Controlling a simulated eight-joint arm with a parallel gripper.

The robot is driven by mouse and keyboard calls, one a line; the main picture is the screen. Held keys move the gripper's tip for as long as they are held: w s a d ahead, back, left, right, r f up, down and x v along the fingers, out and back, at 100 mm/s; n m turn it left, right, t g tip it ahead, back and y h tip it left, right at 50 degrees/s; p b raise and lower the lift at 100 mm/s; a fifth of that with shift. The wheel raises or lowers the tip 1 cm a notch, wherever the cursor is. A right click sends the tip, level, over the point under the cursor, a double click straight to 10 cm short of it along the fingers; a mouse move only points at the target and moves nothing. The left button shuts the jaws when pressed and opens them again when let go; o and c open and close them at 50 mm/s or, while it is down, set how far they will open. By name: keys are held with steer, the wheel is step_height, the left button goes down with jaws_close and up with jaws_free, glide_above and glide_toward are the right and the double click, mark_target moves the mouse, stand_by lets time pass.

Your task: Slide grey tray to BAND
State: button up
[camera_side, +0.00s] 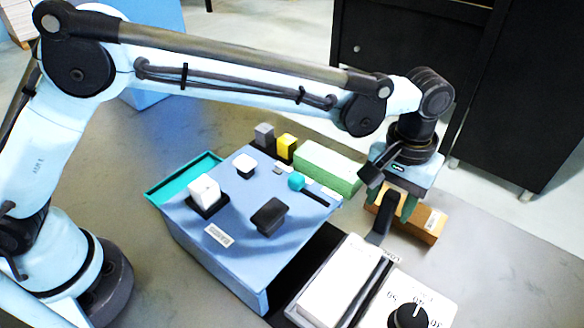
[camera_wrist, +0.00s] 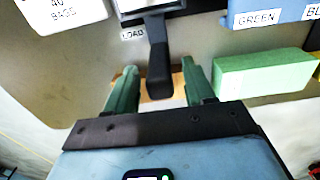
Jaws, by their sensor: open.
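The grey tray (camera_side: 319,268) holds a white block and lies on the table at the front, between the blue box and the dial plate. A black upright handle (camera_side: 379,225) stands at its far end, beside a small LOAD label. The handle also shows in the wrist view (camera_wrist: 158,75). My gripper (camera_side: 392,206) is open at the handle; in the wrist view its green fingers (camera_wrist: 160,78) are apart, one on each side of the handle. I cannot tell whether either finger touches it. I cannot read a BAND label in either view.
A blue box (camera_side: 235,205) with a black lever, white pieces and a teal knob stands left of the tray. A green block (camera_side: 328,166) and an orange-brown box (camera_side: 430,224) lie near my gripper. A dial plate (camera_side: 440,304) is close on the tray's right.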

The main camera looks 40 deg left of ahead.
steer(key=shift+f, duration=0.8)
jaws_close()
